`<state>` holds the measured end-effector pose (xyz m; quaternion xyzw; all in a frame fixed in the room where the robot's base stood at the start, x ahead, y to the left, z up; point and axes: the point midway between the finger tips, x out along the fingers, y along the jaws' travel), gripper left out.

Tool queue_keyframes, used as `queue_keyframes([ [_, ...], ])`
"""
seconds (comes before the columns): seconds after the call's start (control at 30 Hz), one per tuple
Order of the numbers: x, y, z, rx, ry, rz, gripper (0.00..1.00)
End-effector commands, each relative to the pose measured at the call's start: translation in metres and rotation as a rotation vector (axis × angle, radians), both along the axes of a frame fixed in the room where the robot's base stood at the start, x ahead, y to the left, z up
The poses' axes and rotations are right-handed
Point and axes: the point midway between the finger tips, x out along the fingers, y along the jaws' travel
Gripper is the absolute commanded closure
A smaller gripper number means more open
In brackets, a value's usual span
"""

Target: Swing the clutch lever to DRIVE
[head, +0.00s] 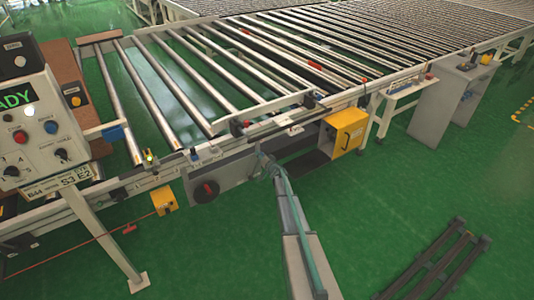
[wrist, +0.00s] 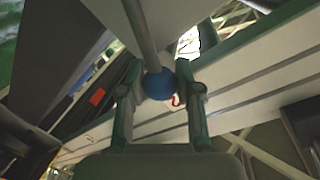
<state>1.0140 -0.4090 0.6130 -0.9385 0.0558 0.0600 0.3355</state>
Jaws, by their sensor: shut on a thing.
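The clutch lever shows in the wrist view as a grey rod (wrist: 138,30) ending in a blue ball knob (wrist: 159,84). My gripper (wrist: 160,100) has one finger on each side of the knob and is shut on it. In the head view my gripper (head: 268,165) is at the front side of the roller conveyor, beside a grey housing (head: 235,172). The lever cannot be made out in the head view, and no DRIVE marking is readable in either view.
A yellow box (head: 344,132) is right of my gripper on the conveyor side. A black-and-red knob (head: 206,191) is to its left. A control panel (head: 35,125) stands at far left. Dark rails (head: 440,262) lie on the green floor at lower right. Floor between is clear.

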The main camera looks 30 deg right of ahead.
Motion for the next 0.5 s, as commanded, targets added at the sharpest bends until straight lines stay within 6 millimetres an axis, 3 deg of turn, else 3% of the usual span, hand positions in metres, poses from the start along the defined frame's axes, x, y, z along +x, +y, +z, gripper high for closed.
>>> queue_keyframes([
  [0.33,0.0001,-0.0025,-0.0017,0.006,0.002,-0.006,1.00],
  [0.37,0.0001,-0.0025,-0.0017,0.006,0.002,-0.006,0.62],
  [0.5,0.0002,-0.0021,-0.0015,0.005,0.001,-0.005,0.41],
])
